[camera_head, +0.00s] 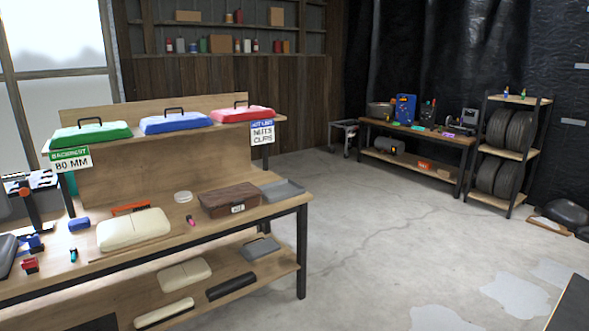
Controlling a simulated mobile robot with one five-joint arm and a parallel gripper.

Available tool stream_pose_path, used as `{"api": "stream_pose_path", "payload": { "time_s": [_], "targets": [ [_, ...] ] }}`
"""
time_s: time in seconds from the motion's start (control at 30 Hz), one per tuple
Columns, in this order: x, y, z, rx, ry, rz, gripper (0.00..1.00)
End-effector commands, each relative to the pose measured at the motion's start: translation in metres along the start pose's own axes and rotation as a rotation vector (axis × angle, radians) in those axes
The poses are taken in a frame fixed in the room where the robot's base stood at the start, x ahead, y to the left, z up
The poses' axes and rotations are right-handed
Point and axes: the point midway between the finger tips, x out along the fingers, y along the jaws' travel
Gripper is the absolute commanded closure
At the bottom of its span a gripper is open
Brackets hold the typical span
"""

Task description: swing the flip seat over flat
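A cream padded cushion (133,229) lies flat on the top of the wooden workbench (250,215) at the left. It looks like a seat pad, but I cannot tell whether it is the flip seat. Two more cream pads, one wide (184,275) and one narrow (164,312), lie on the bench's lower shelf beside a black pad (231,287). No hinged seat on a cart can be made out. My gripper is not in view.
Green (91,134), blue (176,122) and red (243,114) lidded bins stand on the raised shelf. A brown box (229,199) and grey tray (281,190) sit at the bench's right end. Concrete floor (375,220) is open to the right. A dark edge (574,307) shows bottom right.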

Motion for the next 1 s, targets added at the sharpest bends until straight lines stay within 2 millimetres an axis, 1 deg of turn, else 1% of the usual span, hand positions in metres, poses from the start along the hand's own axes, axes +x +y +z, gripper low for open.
{"api": "stream_pose_path", "payload": {
  "time_s": [0.03,0.57,0.77,1.0],
  "targets": [
    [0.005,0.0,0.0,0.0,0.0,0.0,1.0],
    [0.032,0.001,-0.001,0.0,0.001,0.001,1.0],
    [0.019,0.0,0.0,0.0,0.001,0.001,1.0],
    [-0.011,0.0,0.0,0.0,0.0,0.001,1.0]
  ]
}}
